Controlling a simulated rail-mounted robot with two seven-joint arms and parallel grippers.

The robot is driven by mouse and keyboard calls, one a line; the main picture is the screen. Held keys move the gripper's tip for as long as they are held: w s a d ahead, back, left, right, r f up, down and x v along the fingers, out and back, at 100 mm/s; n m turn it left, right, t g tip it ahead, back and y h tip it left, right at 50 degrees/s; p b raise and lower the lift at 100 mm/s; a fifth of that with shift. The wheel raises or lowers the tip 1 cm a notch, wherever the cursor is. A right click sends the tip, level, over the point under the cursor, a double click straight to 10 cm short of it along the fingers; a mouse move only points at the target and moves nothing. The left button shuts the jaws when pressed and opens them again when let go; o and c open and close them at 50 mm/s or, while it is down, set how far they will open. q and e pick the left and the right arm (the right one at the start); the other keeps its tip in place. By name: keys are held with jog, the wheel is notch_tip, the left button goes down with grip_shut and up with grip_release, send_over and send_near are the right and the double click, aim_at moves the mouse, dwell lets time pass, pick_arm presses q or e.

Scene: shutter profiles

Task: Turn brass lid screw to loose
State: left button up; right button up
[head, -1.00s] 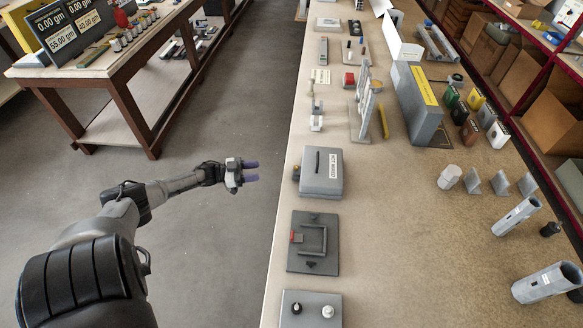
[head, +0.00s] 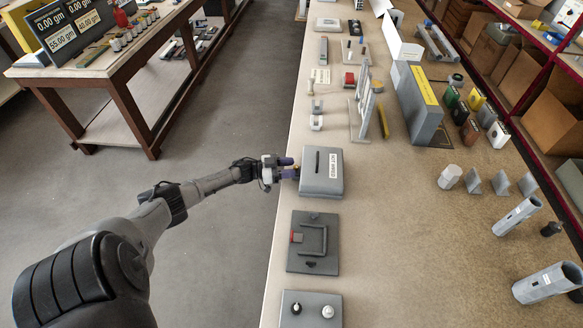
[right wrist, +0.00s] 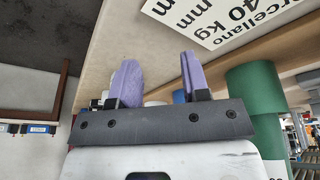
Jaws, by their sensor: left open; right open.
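A grey box (head: 322,171) with a dark slot and a white label reading "NOT WIRED" sits on the bench near its left edge. My left gripper (head: 290,168) is at the left side of this box, with its purple fingers apart and pointing at it. The brass lid screw is not clearly visible; a small fitting on that side is mostly hidden by the fingers. I cannot tell if the fingers touch it. My right gripper (right wrist: 160,82) shows in the right wrist view with purple fingers apart and nothing between them.
A dark plate with a handle-shaped bar (head: 313,242) and a grey plate with two knobs (head: 311,310) lie nearer on the bench. A tall grey block with a yellow strip (head: 420,105) stands farther right. The bench right of the box is clear.

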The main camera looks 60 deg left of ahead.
pick_arm(q)
jog(key=shift+w+d, duration=0.2)
jog(key=shift+w, duration=0.3)
grip_shut()
